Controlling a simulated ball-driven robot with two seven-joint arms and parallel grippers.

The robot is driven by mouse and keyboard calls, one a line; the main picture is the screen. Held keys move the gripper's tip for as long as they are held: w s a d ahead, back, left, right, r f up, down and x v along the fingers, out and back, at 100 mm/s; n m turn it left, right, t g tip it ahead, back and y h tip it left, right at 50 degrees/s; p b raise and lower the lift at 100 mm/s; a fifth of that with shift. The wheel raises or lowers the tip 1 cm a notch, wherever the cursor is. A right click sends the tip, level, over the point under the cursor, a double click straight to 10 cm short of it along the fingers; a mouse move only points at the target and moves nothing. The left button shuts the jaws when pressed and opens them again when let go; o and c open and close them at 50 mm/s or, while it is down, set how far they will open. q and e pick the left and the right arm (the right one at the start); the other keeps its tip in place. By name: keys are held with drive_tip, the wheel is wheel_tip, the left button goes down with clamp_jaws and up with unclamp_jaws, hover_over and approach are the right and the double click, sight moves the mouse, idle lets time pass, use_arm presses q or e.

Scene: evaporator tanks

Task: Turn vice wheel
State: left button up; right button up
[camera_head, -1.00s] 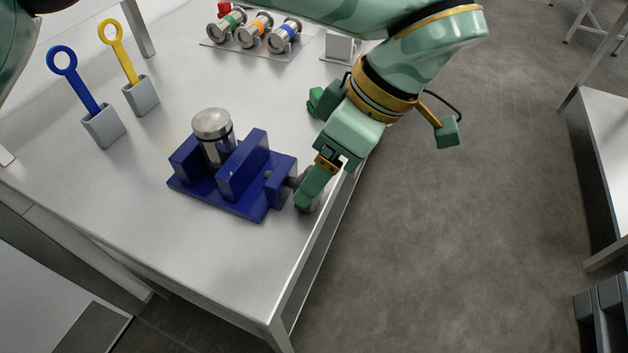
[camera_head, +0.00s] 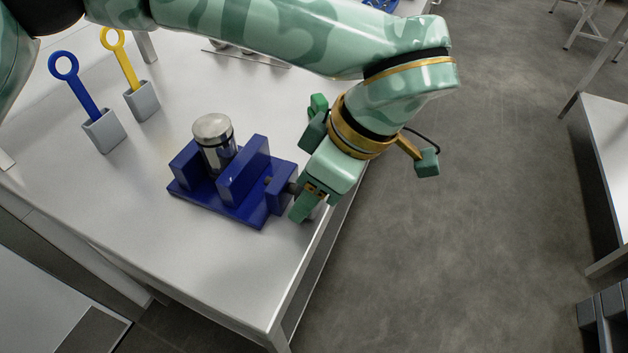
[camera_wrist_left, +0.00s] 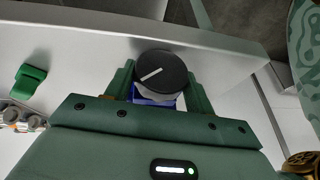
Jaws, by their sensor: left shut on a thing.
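The blue vice (camera_head: 235,180) stands near the table's right edge, with a silver cylinder (camera_head: 213,130) upright between its jaws. Its wheel (camera_wrist_left: 160,72) is a dark disc with a white line across it, tilted in the left wrist view. My left gripper (camera_head: 303,207) is at the right end of the vice, by its screw. In the left wrist view, its fingers (camera_wrist_left: 160,84) lie on both sides of the wheel and are shut on it. In the head view the hand hides the wheel. My right gripper is not in view.
A blue ring-handled tool (camera_head: 75,85) and a yellow one (camera_head: 122,60) stand in grey holders at the left. A green object (camera_wrist_left: 27,82) lies on the table in the left wrist view. The table front (camera_head: 200,270) is clear. Open floor lies right.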

use_arm(q)
drive_tip(key=shift+s+a+r+t+p, duration=0.1)
drive_tip(key=shift+s+r+t+p, duration=0.1)
drive_tip(key=shift+r+t+p, duration=0.4)
drive_tip(key=shift+f+t+h, duration=0.35)
drive_tip(key=shift+t+h, duration=0.05)
drive_tip(key=shift+t, duration=0.3)
drive_tip(key=shift+f+n+t+h, duration=0.3)
drive_tip(key=shift+n+t, duration=0.1)
drive_tip(key=shift+t, duration=0.5)
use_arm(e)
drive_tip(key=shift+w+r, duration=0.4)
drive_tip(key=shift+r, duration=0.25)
use_arm(q)
drive_tip(key=o, duration=1)
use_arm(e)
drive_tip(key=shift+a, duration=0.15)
use_arm(q)
drive_tip(key=shift+s+r, duration=0.1)
drive_tip(key=shift+r, duration=0.05)
drive_tip(key=p+v, duration=0.5)
drive_tip(key=v, duration=1.1)
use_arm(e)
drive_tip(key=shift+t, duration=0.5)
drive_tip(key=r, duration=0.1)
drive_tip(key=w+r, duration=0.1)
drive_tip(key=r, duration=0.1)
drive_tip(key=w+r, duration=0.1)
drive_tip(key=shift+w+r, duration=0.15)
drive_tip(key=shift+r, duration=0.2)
